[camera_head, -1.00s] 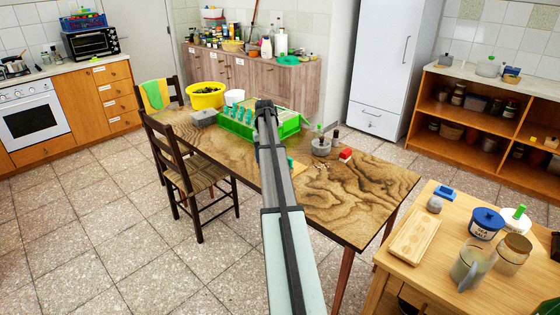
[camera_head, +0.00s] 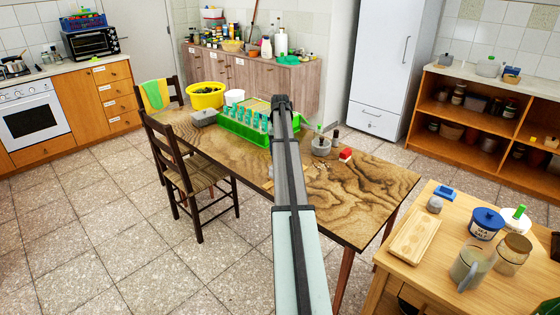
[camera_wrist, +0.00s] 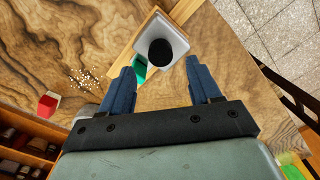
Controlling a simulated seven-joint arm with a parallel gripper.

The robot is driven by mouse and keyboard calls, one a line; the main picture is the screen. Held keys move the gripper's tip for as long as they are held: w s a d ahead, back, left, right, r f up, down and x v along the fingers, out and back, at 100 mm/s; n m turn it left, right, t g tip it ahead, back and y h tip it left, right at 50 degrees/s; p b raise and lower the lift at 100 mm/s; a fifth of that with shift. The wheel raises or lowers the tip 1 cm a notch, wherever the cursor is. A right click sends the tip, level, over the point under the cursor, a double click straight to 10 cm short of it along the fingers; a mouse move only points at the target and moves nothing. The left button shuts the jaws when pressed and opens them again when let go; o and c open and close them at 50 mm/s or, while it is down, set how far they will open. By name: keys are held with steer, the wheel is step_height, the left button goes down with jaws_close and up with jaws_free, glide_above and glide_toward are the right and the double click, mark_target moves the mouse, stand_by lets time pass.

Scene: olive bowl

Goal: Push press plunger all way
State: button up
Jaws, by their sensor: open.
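In the wrist view, a round black knob (camera_wrist: 160,52), which looks like the press plunger's top, sits on a pale grey block (camera_wrist: 178,44). A green part (camera_wrist: 139,68) shows beside it, and a wooden board (camera_wrist: 122,72) lies below it. My gripper (camera_wrist: 160,68) is open and empty, its two blue fingers apart on either side of the view below the knob. The knob appears between and just beyond the fingertips; I cannot tell the height gap or any contact. In the head view my arm hides the press, and I cannot tell how far the plunger is down.
A green rack (camera_head: 250,130) with several upright pieces stands on the wood-grain table (camera_head: 345,190). A grey mortar-like bowl (camera_head: 321,146) and a red block (camera_head: 346,155) are to the right. Small pale crumbs (camera_wrist: 85,78) lie nearby. A chair (camera_head: 185,175) stands at the left.

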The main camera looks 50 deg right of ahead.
steer(key=shift+f, duration=2.75)
steer(key=shift+c, duration=0.3)
steer(key=c, duration=1)
steer(key=shift+r, duration=1.15)
steer(key=o, duration=1.1)
steer(key=shift+c, duration=0.2)
step_height(320, 180, up, 14)
steer(key=shift+f, duration=0.15)
steer(key=shift+f, duration=0.1)
